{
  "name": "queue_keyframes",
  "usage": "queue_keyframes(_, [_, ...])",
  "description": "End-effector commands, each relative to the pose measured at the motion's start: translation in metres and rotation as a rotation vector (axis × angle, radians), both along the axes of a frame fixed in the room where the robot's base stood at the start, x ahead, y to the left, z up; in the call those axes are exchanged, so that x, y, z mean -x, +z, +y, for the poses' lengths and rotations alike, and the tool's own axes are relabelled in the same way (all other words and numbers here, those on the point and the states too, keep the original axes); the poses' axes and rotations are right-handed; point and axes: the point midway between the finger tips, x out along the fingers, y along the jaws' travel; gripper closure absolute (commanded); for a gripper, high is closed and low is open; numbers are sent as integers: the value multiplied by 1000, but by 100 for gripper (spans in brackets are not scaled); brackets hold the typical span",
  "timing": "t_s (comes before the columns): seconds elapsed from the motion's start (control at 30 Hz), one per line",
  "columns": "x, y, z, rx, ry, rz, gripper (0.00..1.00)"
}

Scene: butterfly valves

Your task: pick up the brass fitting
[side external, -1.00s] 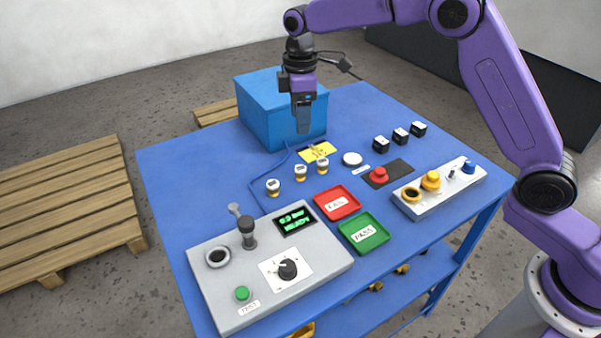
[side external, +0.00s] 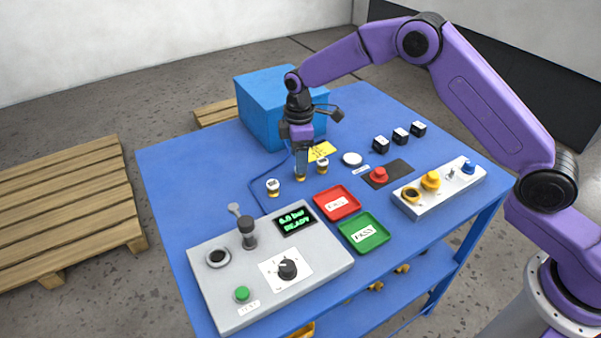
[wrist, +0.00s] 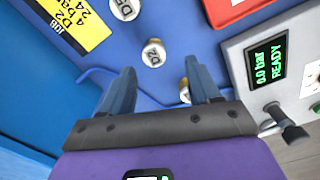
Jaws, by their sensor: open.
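Three small brass fittings with white labelled tops stand in a row on the blue table. The middle fitting (side external: 300,178), whose top seems to read D2, is under my gripper (side external: 301,172). In the wrist view this fitting (wrist: 153,53) stands just ahead of the gap between my open, empty fingers (wrist: 159,68). The right fitting (side external: 322,165) reads D5 in the wrist view (wrist: 125,8). The left fitting (side external: 273,188) is partly hidden behind the right finger in the wrist view (wrist: 184,91).
A yellow job card (wrist: 72,22) reads D2, 4 bar. A blue box (side external: 262,105) stands close behind my gripper. A red tray (side external: 337,203), a green tray (side external: 364,234) and a grey test panel (side external: 225,290) are in front. A blue cord lies near the fittings.

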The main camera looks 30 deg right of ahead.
Motion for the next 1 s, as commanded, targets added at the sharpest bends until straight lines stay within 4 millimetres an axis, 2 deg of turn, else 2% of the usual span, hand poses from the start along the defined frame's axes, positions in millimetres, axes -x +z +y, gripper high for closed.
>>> queue_keyframes(0.17, [-1,-14,-4,2,-1,4,39])
queue_keyframes(0.43, [-5,-48,-9,1,0,3,39])
queue_keyframes(0.77, [-5,-53,-8,0,0,0,39])
queue_keyframes(0.93, [-5,-53,-8,0,0,0,94])
queue_keyframes(0.97, [-5,-53,-8,0,0,0,100])
queue_keyframes(1.0, [-5,-53,-8,0,0,0,100])
